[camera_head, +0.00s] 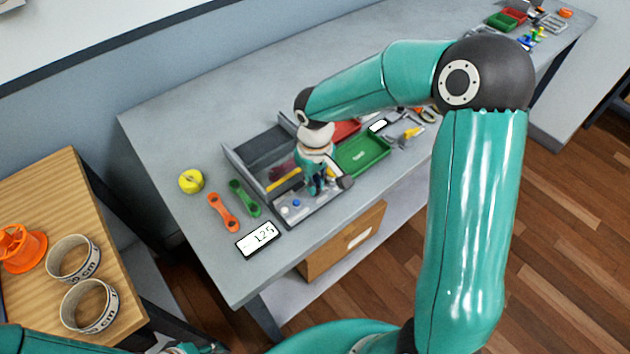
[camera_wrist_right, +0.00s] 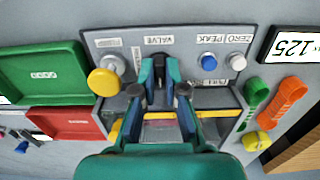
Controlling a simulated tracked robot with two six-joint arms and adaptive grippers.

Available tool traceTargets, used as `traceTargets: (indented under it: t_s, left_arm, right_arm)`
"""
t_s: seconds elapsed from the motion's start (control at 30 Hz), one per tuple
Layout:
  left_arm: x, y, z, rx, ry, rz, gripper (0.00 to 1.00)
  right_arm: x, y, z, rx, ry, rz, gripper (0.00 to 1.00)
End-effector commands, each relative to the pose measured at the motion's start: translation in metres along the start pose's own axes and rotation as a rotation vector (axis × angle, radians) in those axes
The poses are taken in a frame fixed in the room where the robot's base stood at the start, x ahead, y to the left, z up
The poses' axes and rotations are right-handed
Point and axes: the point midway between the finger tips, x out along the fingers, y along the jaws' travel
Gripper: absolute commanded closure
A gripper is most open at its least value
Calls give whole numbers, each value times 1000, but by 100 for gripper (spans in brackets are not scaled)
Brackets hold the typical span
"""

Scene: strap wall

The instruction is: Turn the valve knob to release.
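The valve panel (camera_wrist_right: 120,45) shows in the right wrist view with a VALVE label at its top middle. A dark part, seemingly the valve knob (camera_wrist_right: 158,63), shows just below that label. My right gripper (camera_wrist_right: 159,85) is open over the panel, with one finger on each side of this dark part. I cannot tell whether the fingers touch it. A display (camera_head: 258,240) in front reads 125. My left gripper is not in view.
A yellow knob (camera_wrist_right: 103,82), a blue button (camera_wrist_right: 208,58) and a white button (camera_wrist_right: 237,62) are near the gripper. Green (camera_head: 365,155) and red (camera_head: 345,130) trays stand beside the unit. Orange (camera_head: 223,212) and green (camera_head: 244,198) straps lie left of it.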

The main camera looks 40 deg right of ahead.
Motion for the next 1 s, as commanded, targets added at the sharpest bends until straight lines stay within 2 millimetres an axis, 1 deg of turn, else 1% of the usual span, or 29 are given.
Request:
traceTargets:
  t_s: [0.37, 0.57, 0.77, 1.0]
  left_arm:
    - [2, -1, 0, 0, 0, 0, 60]
    - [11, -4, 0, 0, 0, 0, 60]
    - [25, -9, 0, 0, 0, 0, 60]
    - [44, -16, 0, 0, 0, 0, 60]
  right_arm:
    - [0, 0, 0, 15, 1, 0, 100]
    - [2, 0, 0, 79, 2, 0, 100]
    - [3, 0, 0, 208, 3, 1, 100]
    - [3, 0, 0, 425, 3, 0, 100]
